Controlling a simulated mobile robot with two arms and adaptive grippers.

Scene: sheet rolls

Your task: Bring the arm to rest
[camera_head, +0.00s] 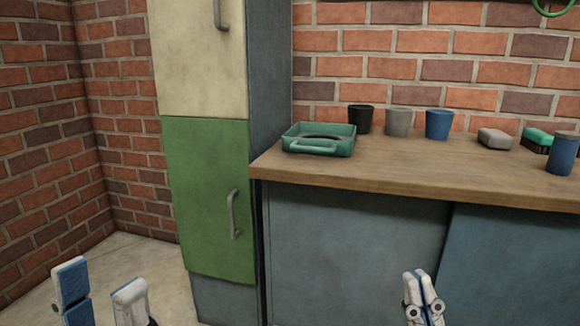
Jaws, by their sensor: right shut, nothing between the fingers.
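My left gripper (100,280) is at the bottom left, in front of the floor and left of the tall cabinet. Its two blue and white fingers stand apart with nothing between them. My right gripper (420,279) is at the bottom right of centre, in front of the counter's grey and blue lower doors. Its fingers are together and hold nothing. Both grippers point up in the picture, and most of both arms is out of frame.
A tall cabinet with a cream upper door (190,60) and a green lower door (205,190) stands left. The wooden counter (400,164) holds a green tray (325,147), black (360,120), grey (398,123) and blue (439,125) cups, and blocks at right. Floor (140,265) is clear left.

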